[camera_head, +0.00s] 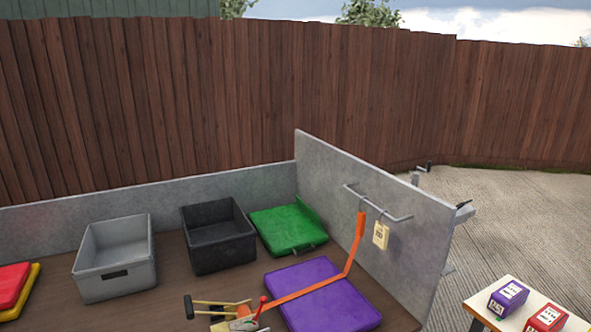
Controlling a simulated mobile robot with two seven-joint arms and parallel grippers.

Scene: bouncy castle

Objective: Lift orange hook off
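A long orange piece (354,246) hangs at the wire bar (378,203) on the grey side panel. Its upper end meets the bar's left part; whether it is hooked over or only touching is too small to tell. It runs down, bends near the purple pad, and crosses the pad leftward to a tan tool-like object (235,325). That object has a red lever and dark-ended tan prongs and is cut off by the bottom edge. A cream tag (381,235) hangs on the same bar, right of the orange piece. Neither of my grippers shows clearly.
A purple pad (325,303) lies on the brown surface below the bar. Behind stand a green folded piece (287,230), a black bin (219,236) and a grey bin (117,258). Red and yellow pads (12,286) lie left. Purple and red boxes (507,297) stand on a right-hand table.

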